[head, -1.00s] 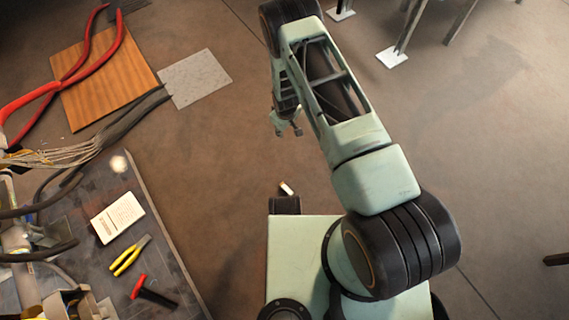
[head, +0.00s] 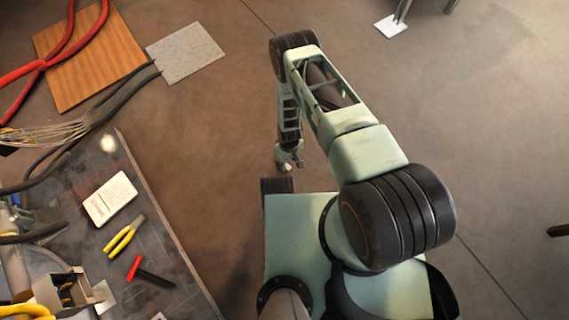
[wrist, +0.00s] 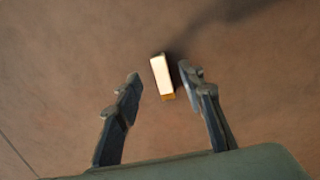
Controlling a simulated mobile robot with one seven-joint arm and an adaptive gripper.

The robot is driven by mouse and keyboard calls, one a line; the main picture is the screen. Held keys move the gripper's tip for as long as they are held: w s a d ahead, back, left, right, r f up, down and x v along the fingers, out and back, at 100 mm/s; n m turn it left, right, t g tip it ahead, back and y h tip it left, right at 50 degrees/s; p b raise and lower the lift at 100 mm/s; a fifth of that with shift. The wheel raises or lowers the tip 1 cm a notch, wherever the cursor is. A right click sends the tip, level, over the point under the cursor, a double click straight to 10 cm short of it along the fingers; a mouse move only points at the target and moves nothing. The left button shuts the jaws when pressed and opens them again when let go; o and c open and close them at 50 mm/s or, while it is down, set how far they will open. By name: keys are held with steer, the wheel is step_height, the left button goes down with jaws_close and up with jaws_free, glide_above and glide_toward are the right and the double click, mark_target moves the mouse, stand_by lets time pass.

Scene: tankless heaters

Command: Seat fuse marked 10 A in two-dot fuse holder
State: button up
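A small white block with a brass-coloured end, which looks like a fuse, lies on the brown floor in the wrist view (wrist: 161,72). No marking can be read on it. My gripper (wrist: 160,74) is open, with one finger to each side of the block in the picture. I cannot tell how far above it the fingertips are. In the head view my gripper (head: 291,163) hangs low beside my base, and the block is not visible there. No two-dot fuse holder can be made out.
A dark workbench (head: 160,235) at left carries a white labelled card (head: 109,199), yellow pliers (head: 124,236), a red-handled tool (head: 147,272) and an open box (head: 64,291). Cables cross its far end. A wooden board (head: 90,60) and grey plate (head: 185,52) lie beyond.

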step_height(320, 180, down, 4)
steer(key=shift+d+f+b, duration=0.1)
steer(key=shift+f+b, duration=0.15)
steer(key=shift+b, duration=0.75)
steer(key=shift+r, duration=0.1)
jaws_close()
